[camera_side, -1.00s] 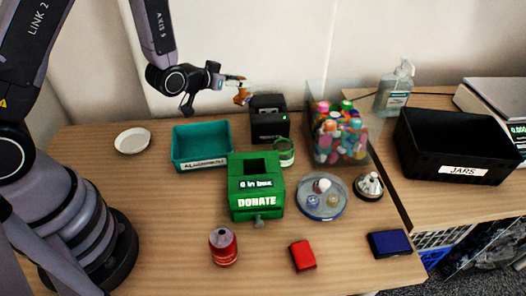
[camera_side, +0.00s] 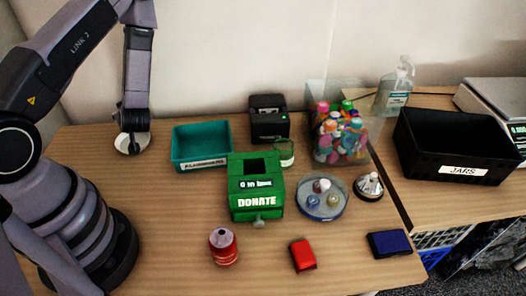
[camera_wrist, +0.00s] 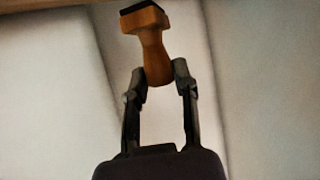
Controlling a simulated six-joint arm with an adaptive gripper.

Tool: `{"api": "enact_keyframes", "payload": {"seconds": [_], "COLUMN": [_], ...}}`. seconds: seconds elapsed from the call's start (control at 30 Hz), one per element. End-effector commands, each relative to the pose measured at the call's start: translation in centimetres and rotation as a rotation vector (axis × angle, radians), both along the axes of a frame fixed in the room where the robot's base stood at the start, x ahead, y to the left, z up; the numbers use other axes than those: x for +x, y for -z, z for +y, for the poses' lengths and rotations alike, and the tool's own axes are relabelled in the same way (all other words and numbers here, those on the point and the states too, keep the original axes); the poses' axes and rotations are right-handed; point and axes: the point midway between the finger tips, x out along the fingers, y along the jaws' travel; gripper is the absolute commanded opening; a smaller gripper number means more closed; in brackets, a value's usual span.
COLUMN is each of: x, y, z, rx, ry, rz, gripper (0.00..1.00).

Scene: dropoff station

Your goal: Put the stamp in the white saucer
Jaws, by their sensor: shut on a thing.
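The stamp (camera_wrist: 146,20) has an orange-brown wooden handle and a dark base, which points to the top of the wrist view. My gripper (camera_wrist: 158,76) is shut on the handle, with one finger on each side. The white saucer (camera_side: 144,142) lies on the table at the back left in the side view, partly covered by the end of my arm. My gripper and the stamp are hidden behind my arm there. I cannot tell how high the stamp is above the saucer.
A teal tray (camera_side: 201,165) stands just right of the saucer. A green donation box (camera_side: 256,205), a black box (camera_side: 268,118) and a bottle container (camera_side: 337,140) stand further right. The wall is close behind. Table in front of the saucer looks clear beside my base.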

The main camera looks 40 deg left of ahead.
Motion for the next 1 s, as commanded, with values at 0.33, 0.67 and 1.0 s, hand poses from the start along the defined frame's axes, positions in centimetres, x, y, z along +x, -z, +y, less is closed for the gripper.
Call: {"api": "enact_keyframes", "payload": {"seconds": [0.33,0.67,1.0], "x": [0.1,0.1,0.1], "y": [4.5,5.2,5.4], "z": [0.0,0.0,0.0], "rx": [-0.001,0.000,-0.001], "ry": [0.003,0.004,0.004], "rz": [0.002,-0.001,-0.001], "gripper": [0.00,0.00,0.52]}}
